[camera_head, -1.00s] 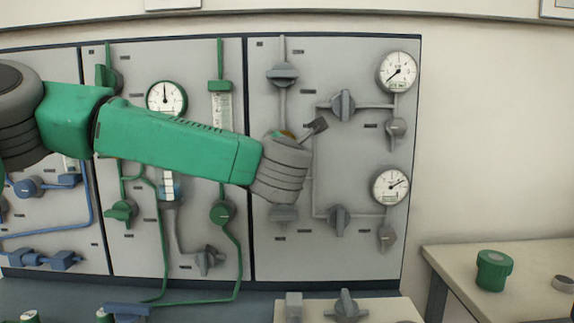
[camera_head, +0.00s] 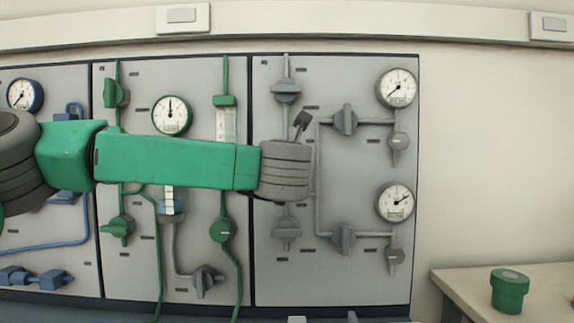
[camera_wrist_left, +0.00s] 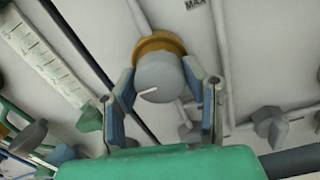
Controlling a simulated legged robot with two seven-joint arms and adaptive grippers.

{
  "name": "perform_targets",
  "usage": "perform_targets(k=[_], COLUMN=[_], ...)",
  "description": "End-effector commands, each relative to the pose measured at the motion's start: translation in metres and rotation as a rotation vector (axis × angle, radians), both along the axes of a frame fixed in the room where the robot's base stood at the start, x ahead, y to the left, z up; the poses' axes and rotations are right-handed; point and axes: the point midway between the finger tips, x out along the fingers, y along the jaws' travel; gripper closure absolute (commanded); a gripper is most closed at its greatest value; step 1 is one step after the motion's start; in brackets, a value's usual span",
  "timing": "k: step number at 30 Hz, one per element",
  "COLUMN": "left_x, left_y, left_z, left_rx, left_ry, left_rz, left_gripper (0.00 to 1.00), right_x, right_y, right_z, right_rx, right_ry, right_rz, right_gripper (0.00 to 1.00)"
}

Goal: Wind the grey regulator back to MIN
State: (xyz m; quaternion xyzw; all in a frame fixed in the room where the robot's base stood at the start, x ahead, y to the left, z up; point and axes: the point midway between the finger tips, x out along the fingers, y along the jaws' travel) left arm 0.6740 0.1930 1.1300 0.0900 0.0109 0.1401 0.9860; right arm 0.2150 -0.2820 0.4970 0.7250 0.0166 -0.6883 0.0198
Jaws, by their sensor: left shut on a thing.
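The grey regulator (camera_wrist_left: 160,78) is a round knob in front of an orange-brown collar (camera_wrist_left: 160,44) on the panel, seen in the left wrist view. A white pointer line on its face points toward the lower left of that view. A MAX label (camera_wrist_left: 195,4) is at the top; no MIN label shows. My left gripper (camera_wrist_left: 158,72) is shut on the regulator, with one finger on each side of it. In the head view my green left arm reaches across to the right panel, and its grey wrist (camera_head: 285,170) hides the regulator. My right gripper is not in view.
The right panel (camera_head: 285,275) carries grey valve handles (camera_head: 345,119), pipes and two round gauges (camera_head: 397,88) (camera_head: 395,202) right of my wrist. Green valves and a flow tube stand on the middle panel. A side table with a green pot (camera_head: 510,290) is at lower right.

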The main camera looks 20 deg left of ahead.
Motion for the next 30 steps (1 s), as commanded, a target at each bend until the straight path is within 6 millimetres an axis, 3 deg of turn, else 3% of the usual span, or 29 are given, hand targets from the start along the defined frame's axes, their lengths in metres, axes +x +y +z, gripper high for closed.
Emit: perform_targets(k=[1, 8, 9, 10, 11, 23, 30], left_x=[0.001, 0.001, 0.001, 0.001, 0.001, -0.008, -0.051], left_y=[0.0, -0.001, -0.001, -0.001, -0.001, -0.004, -0.016], left_z=[-0.009, -0.009, -0.009, -0.009, -0.008, -0.002, -0.002], left_rx=[0.001, 0.001, 0.001, 0.001, 0.002, 0.001, 0.003], left_ry=[0.016, 0.017, 0.017, 0.017, 0.016, 0.005, 0.005], left_rz=[0.001, -0.001, -0.001, -0.001, -0.001, -0.004, -0.005], left_gripper=[0.9, 0.9, 0.54, 0.43, 0.4, 0.4, 0.4], right_x=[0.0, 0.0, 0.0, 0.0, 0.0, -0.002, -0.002], right_y=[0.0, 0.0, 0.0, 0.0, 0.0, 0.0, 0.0], right_z=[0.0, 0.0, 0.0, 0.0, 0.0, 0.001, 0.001], right_rx=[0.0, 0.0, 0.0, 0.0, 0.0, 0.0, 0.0], right_ry=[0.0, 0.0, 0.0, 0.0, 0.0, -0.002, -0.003], right_rz=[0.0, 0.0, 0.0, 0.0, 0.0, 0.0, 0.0], right_gripper=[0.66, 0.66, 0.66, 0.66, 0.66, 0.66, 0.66])
